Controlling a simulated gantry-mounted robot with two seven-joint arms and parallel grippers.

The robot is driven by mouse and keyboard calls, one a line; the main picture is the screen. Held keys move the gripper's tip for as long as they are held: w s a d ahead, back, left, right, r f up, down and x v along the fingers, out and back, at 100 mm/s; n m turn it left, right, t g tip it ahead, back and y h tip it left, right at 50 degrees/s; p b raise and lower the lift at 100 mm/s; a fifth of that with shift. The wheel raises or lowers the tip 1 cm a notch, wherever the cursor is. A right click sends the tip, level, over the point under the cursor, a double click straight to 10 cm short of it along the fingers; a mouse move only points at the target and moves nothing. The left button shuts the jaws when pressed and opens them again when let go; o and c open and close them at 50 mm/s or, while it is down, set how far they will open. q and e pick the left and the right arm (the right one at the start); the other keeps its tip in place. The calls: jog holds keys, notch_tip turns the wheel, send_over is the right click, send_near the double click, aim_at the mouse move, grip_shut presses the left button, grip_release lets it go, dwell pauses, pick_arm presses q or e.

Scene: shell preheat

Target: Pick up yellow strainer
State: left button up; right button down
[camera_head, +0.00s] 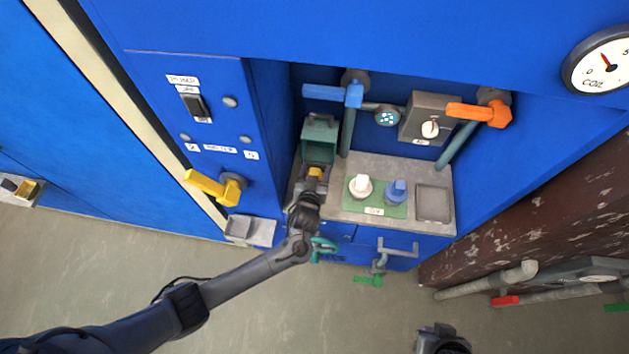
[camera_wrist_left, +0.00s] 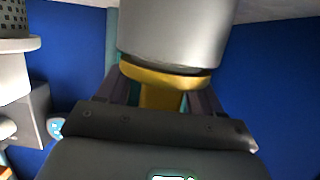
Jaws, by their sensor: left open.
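The yellow strainer (camera_head: 316,172) is mostly hidden by my left gripper in the head view; only a small yellow part shows, at the left end of the grey counter by the green box. In the left wrist view the strainer (camera_wrist_left: 165,78) has a yellow part against a wide grey cylinder. My left gripper (camera_head: 312,183) is open, with its dark fingers on both sides of the yellow part; I cannot tell whether they touch it. A dark part of my right arm (camera_head: 443,340) shows at the bottom edge; its fingers cannot be made out.
An open green box (camera_head: 319,143) stands behind the left gripper. White (camera_head: 360,187) and blue (camera_head: 396,192) pieces stand on a green mat (camera_head: 377,209). Blue (camera_head: 333,95) and orange (camera_head: 480,112) valve handles overhang the counter (camera_head: 372,163). A yellow handle (camera_head: 214,188) juts from the left panel.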

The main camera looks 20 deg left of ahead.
pick_arm(q)
jog(key=shift+f, duration=0.1)
jog(key=c, duration=1.1)
